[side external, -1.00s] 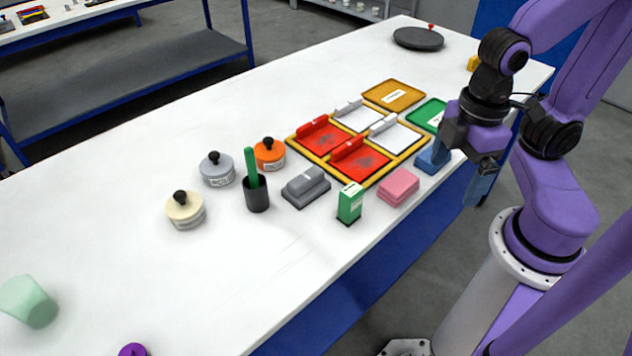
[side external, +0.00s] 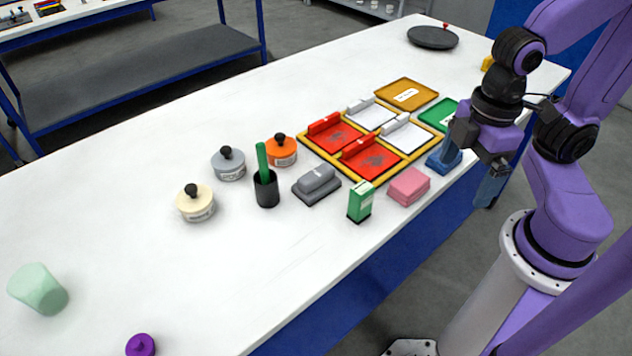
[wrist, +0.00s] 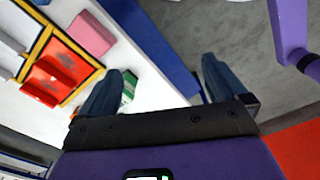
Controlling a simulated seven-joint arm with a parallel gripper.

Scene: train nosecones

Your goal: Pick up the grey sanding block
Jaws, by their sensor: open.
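The grey sanding block (side external: 317,182) lies on the white table, with a raised grip on a flat base. It is between the black cup with a green stick and the green box. I cannot make it out in the wrist view. My gripper (side external: 469,172) is over the table's near right edge, well to the right of the block. In the wrist view its two blue fingers (wrist: 160,80) are spread wide with nothing between them. One finger is towards the table side and the other is over the floor.
A green box (side external: 360,202), a pink block (side external: 409,187) and a blue block (side external: 444,163) line the near edge. A black cup (side external: 266,191) stands left of the grey block. A yellow-framed tray (side external: 381,177) lies behind. The table's front left is mostly clear.

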